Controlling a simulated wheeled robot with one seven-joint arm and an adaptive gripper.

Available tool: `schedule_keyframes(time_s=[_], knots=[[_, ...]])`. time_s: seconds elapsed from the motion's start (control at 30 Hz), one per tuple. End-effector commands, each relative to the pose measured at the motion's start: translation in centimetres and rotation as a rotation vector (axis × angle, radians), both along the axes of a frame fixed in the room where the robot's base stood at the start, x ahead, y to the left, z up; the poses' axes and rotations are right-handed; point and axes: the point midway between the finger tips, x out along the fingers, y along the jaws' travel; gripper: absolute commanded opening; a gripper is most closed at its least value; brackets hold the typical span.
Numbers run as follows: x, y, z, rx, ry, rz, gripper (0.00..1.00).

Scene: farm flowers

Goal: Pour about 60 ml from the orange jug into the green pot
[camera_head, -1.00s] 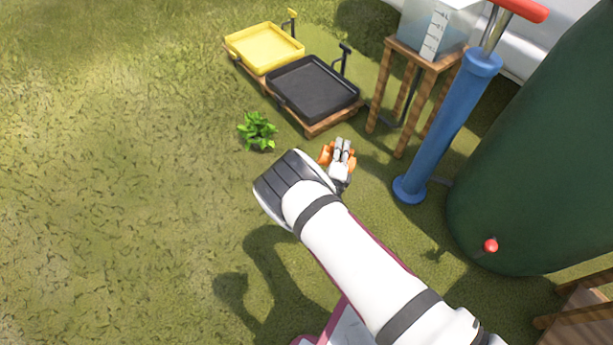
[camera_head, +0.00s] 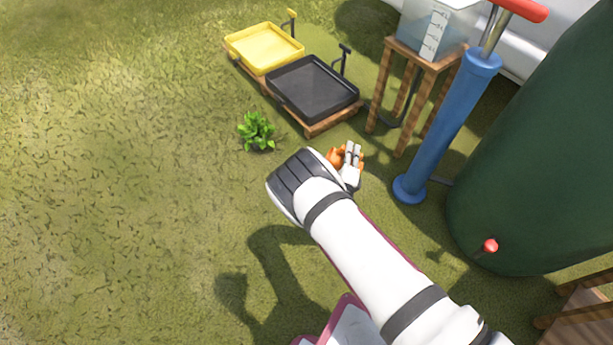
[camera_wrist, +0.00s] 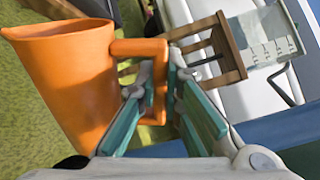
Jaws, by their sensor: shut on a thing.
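The orange jug (camera_wrist: 72,75) fills the left of the wrist view, with its open mouth toward the top left. My gripper (camera_wrist: 165,85) is shut on the jug's handle. In the head view the jug (camera_head: 335,157) shows only in part beside my gripper (camera_head: 352,155), above the grass and near the black tray. The jug's contents are hidden. No green pot can be made out; a leafy green plant (camera_head: 256,131) stands on the grass left of my gripper, and whatever holds it is hidden under the leaves.
A yellow tray (camera_head: 235,46) and a black tray (camera_head: 350,99) rest on low wooden stands. A wooden stool (camera_head: 436,66) bears a clear graduated tank (camera_head: 418,40). A blue pump (camera_head: 442,130) and a large dark green barrel (camera_head: 540,170) stand to the right. Grass at left is free.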

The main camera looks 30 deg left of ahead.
Motion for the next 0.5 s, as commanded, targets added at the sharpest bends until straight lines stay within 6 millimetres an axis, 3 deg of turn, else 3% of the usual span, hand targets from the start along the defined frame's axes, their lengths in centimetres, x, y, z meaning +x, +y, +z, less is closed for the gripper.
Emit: schedule_keyframes(time_s=[0.13, 0.5], knots=[[0.1, -0.7, -1.5, 0.151, 0.044, 0.008, 0.00], [0.3, -1.4, -2.7, 0.258, 0.077, 0.007, 0.00]])
